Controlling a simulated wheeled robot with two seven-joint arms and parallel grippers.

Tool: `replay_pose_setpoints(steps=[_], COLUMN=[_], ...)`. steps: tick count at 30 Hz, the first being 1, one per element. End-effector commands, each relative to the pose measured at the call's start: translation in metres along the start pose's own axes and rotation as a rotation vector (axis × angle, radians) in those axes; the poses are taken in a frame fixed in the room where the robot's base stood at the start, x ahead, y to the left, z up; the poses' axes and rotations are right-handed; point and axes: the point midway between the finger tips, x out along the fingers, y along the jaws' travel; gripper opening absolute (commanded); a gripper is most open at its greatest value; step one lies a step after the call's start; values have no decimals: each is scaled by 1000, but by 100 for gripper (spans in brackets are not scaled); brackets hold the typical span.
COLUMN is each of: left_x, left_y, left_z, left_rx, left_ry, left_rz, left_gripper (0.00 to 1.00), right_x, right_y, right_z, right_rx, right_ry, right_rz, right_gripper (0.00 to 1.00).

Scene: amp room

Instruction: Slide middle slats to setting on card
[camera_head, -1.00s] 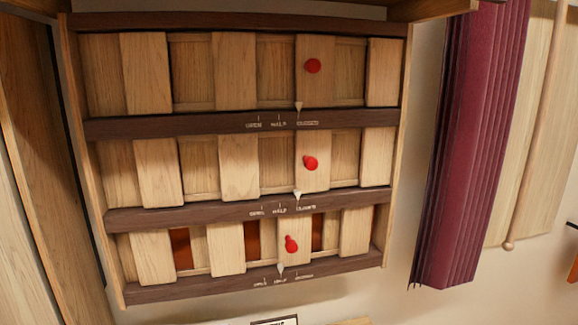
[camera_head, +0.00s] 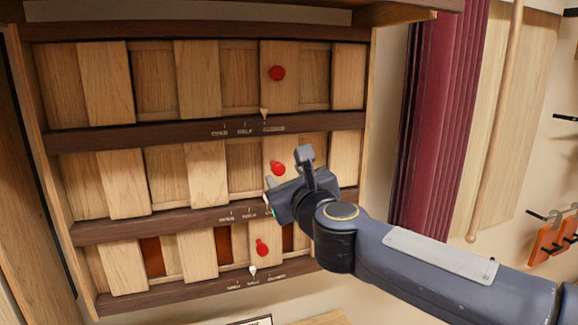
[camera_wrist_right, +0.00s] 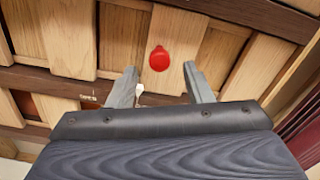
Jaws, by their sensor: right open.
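The wooden slat panel has three rows. The middle row's sliding slats (camera_head: 205,175) carry a red knob (camera_head: 278,168), and its pointer sits at the right end of the marked scale (camera_head: 237,215), partly hidden by my gripper. My right gripper (camera_head: 290,175) is open and empty, close in front of the middle knob. In the right wrist view the red knob (camera_wrist_right: 159,59) appears just beyond and between the two open fingertips (camera_wrist_right: 160,82), apart from them. The card's setting is not readable. My left gripper is not in view.
The top row has a red knob (camera_head: 277,73) with its pointer at the right mark. The bottom row's red knob (camera_head: 262,247) has its pointer near the middle mark, with reddish gaps showing. A maroon curtain (camera_head: 440,120) hangs to the right. A small sign (camera_head: 250,321) shows at the bottom edge.

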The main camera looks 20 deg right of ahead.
Motion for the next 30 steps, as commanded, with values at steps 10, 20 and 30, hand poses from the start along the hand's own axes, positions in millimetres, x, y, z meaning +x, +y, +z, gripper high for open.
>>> replay_pose_setpoints(steps=[10, 20, 30], left_x=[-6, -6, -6], left_y=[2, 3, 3], left_z=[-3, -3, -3], left_rx=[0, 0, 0], left_ry=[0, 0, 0], left_rz=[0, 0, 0], left_gripper=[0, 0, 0], right_x=[53, 62, 62], right_y=[0, 0, 0], right_z=[0, -1, -1], right_rx=[-4, -6, -6], right_ry=[1, -1, 0], right_rz=[1, 1, 2], right_gripper=[46, 46, 11])
